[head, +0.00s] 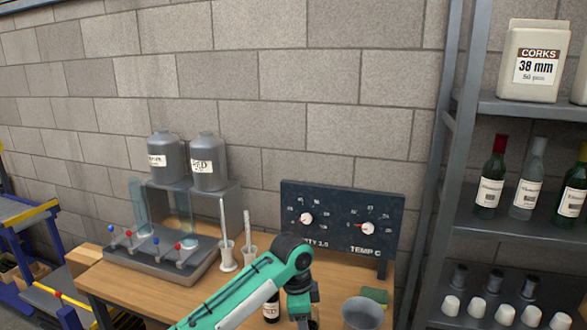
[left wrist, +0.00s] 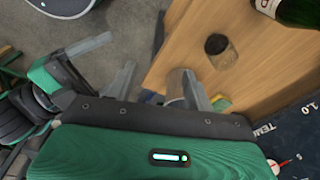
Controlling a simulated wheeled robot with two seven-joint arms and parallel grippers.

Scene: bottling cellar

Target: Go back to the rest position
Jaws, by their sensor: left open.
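My left arm, green with black joints, reaches in from the bottom of the head view. Its gripper (head: 303,316) points down over the front of the wooden bench (head: 258,295), partly cut off by the bottom edge. In the left wrist view the two grey fingers of this gripper (left wrist: 158,72) stand well apart, with nothing seen between them. A green bottle (left wrist: 298,10) shows at the top right of the left wrist view.
A grey cup (head: 362,312) and a green sponge (head: 375,295) lie right of the gripper. A dial panel (head: 341,222) stands behind. Left are a valve rack (head: 160,262) and two grey jugs (head: 207,160). A metal shelf (head: 520,225) with bottles stands at the right.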

